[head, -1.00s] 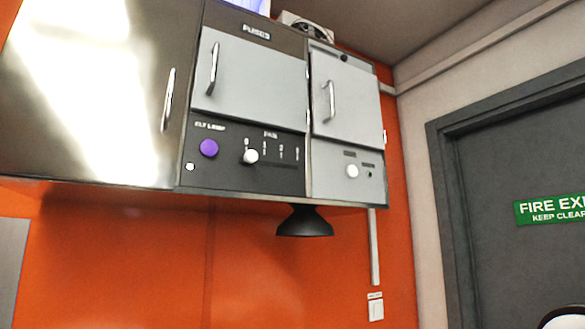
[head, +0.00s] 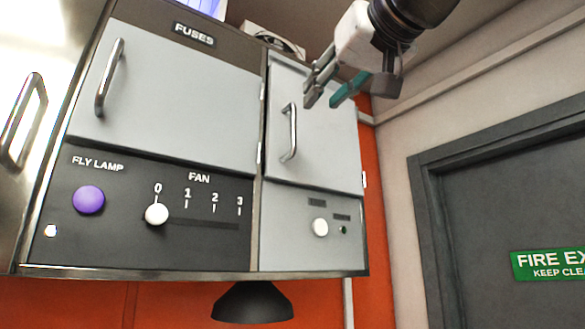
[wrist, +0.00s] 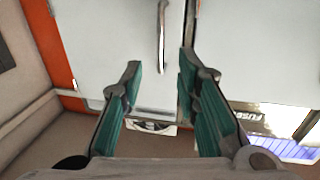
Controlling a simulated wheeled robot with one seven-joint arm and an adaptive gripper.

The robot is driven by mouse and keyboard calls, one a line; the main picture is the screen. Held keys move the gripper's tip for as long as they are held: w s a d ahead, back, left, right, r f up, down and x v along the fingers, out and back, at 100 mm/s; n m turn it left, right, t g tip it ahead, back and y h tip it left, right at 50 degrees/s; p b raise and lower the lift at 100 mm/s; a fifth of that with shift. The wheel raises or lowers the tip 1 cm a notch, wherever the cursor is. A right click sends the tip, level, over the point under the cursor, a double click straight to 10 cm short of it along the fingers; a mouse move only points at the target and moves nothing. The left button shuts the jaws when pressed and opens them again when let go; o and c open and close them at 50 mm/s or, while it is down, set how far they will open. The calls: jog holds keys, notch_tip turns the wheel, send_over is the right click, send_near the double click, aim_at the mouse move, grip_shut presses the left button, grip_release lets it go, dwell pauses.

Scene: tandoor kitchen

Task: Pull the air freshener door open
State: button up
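The narrow grey door (head: 330,140) on the right unit is closed; I take it as the air freshener door, though the small labels below it are unreadable. Its upright silver bar handle (head: 289,133) is on the door's left side. In the wrist view, which is upside down, the handle (wrist: 162,35) lies ahead of the fingertips, roughly in line with the gap between them. My gripper (head: 322,100) is open and empty, in front of the upper part of the door. In the wrist view its teal-padded fingers (wrist: 160,65) are spread apart, with nothing between them.
The wider FUSES door (head: 170,95) is closed to the left, above a panel with a purple knob (head: 88,199) and a white FAN knob (head: 156,214). A fan (head: 280,43) sits on top. A dark fire exit door (head: 510,210) stands right.

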aim_at(295, 128)
jog(key=p+x, duration=0.3)
jog(key=x, duration=1)
grip_shut()
